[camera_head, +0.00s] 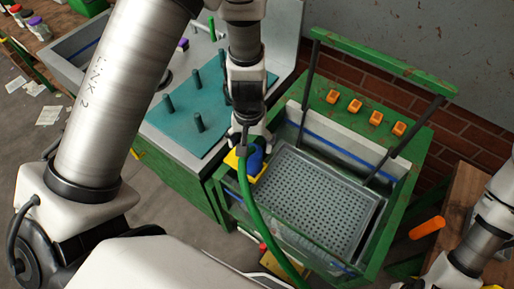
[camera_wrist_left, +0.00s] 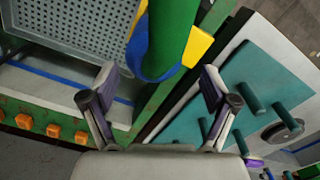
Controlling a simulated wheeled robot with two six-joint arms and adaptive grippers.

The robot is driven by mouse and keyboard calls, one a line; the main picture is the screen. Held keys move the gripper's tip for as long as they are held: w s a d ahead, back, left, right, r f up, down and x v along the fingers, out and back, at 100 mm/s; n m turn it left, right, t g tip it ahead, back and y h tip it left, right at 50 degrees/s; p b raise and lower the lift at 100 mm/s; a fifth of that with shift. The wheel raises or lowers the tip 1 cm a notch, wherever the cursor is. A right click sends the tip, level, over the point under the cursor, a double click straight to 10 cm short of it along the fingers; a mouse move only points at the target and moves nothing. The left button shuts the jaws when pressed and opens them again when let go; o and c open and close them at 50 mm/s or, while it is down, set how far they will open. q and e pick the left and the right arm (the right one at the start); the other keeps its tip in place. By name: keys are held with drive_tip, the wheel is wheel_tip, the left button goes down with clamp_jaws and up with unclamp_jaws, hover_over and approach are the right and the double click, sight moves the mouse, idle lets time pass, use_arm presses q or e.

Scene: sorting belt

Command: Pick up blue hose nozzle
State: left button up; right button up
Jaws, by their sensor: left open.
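The blue hose nozzle (camera_head: 256,156) sits at the left rim of the green-framed wash basin (camera_head: 222,196), by a yellow holder (camera_head: 231,160). A green hose (camera_head: 253,206) runs from it toward the lower right. My left gripper (camera_head: 247,140) is just above the nozzle, pointing down. In the left wrist view, the nozzle (camera_wrist_left: 137,47) shows as a blue rim around the hose (camera_wrist_left: 172,35), with yellow (camera_wrist_left: 198,46) beside it. The open fingers of my left gripper (camera_wrist_left: 158,80) stand on either side, apart from it. Part of the nozzle is hidden. My right gripper is out of view.
A perforated metal tray (camera_head: 313,196) lies in the basin. A teal peg board (camera_head: 190,128) is to the left. Orange buttons (camera_head: 354,106) line the back panel. An orange-handled item (camera_head: 427,228) is at the right, near my right arm. Dark struts rise around the basin.

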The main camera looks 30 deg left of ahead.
sight(252, 158)
use_arm(q)
drive_tip(key=shift+s+d+f+b, duration=0.2)
drive_tip(key=shift+s+d+f, duration=0.05)
drive_tip(key=shift+s+f, duration=0.25)
drive_tip(key=shift+s+d+f+b, duration=0.15)
drive_tip(key=shift+s+d+f, duration=0.1)
drive_tip(key=shift+s+f, duration=0.15)
drive_tip(key=shift+s+d+f+b, duration=0.15)
drive_tip(key=shift+f+b, duration=0.2)
drive_tip(key=shift+f, duration=0.5)
drive_tip(key=shift+w+f, duration=0.65)
drive_tip(key=shift+w+a, duration=0.2)
drive_tip(key=shift+s+d+r, duration=0.1)
drive_tip(key=shift+s+r, duration=0.15)
drive_tip(key=shift+s, duration=0.25)
drive_tip(key=c, duration=1.4)
drive_tip(key=shift+w+f, duration=0.1)
drive_tip(key=shift+w, duration=0.05)
wheel_tip(252, 158, up, 6)
drive_tip(key=shift+w+f+p, duration=0.1)
drive_tip(key=shift+w+p, duration=0.05)
drive_tip(key=shift+p, duration=1.05)
drive_tip(key=r, duration=0.4)
drive_tip(key=shift+s+r, duration=0.15)
drive_tip(key=shift+s, duration=0.05)
drive_tip(key=shift+w, duration=0.1)
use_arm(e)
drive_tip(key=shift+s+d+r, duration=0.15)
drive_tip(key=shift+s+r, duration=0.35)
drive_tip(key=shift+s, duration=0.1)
